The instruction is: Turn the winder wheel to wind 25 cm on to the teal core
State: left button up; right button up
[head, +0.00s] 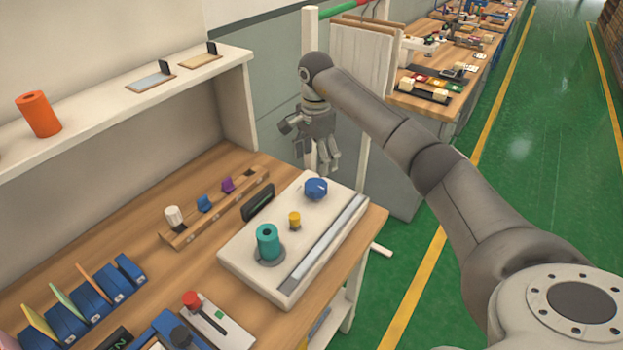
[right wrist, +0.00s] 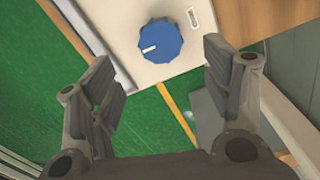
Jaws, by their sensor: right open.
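The winder (head: 240,252) is a white flat unit on the wooden bench. Its blue wheel (head: 316,188) is at the far end and also shows in the right wrist view (right wrist: 160,41), with a white mark toward its lower left. The teal core (head: 268,242) stands upright on a grey disc at the near end. My right gripper (head: 330,170) is open and empty, above the far end of the winder. In the right wrist view its two fingers are spread, with the wheel ahead between them and apart from both. My left gripper is not in view.
A small yellow cylinder (head: 294,220) stands between wheel and core. A grey strip (head: 325,240) runs along the winder's right side. A wooden rack (head: 214,210) with small coloured items lies left. A shelf (head: 110,95) with an orange roll (head: 38,114) is above.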

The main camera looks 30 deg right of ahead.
aim_at(315, 185)
notch_tip(315, 185, down, 5)
jog(key=shift+s+a+r+p, duration=0.1)
jog(key=shift+s+p, duration=0.05)
jog(key=shift+p, duration=0.55)
jog(key=f, duration=0.2)
jog(key=shift+w+f+p, duration=0.2)
jog(key=shift+f+p, duration=0.1)
jog(key=shift+f, duration=0.85)
jog(key=shift+c, duration=0.5)
jog(key=c, duration=0.9)
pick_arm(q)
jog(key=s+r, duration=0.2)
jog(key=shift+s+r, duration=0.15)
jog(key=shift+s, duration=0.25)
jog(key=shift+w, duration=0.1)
